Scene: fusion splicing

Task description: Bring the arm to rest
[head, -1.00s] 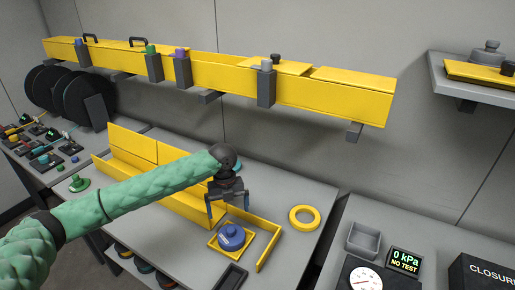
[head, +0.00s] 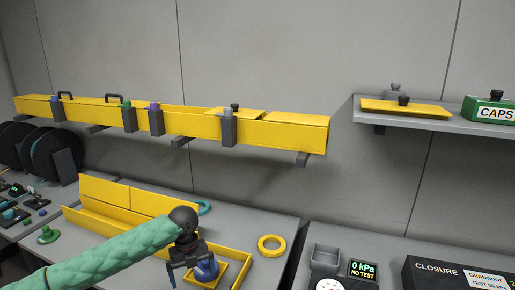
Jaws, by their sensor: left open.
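My left arm, in a green sleeve, reaches in from the lower left of the head view. Its dark left gripper (head: 190,274) points down and is open, with its fingers spread. The gripper partly hides the blue part, and I see nothing between the fingers. My right gripper is not in view.
A long yellow trough (head: 190,122) runs along the wall. A yellow ring (head: 271,246) lies on the grey table (head: 283,224).

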